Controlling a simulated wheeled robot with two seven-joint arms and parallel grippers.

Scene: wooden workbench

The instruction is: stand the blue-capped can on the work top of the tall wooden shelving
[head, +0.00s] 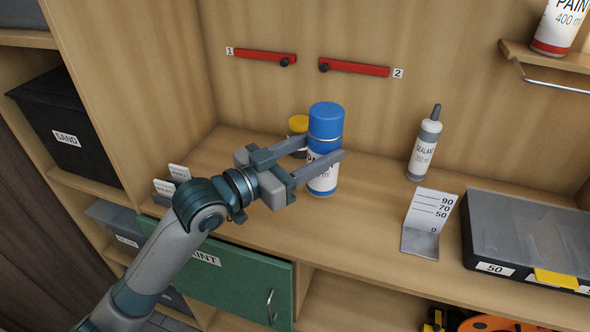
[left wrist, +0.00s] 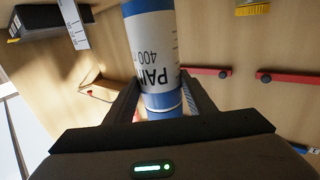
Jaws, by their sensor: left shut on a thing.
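The blue-capped can (head: 324,180), white with a blue cap and "PAINT 400 ml" label, is upright over the work top (head: 375,210) of the tall wooden shelving. My left gripper (head: 325,150) is shut on it, with a finger on each side just below the cap. The can also fills the upper middle of the left wrist view (left wrist: 153,62), between the fingers. I cannot tell whether its base touches the work top. My right gripper is not in view.
A yellow-capped container (head: 298,125) stands close behind the can. A sealant bottle (head: 424,148), a bent scale plate (head: 422,240) and a dark case (head: 525,235) are to the right. Red bars (head: 264,56) are on the back panel. A green drawer (head: 225,285) is below.

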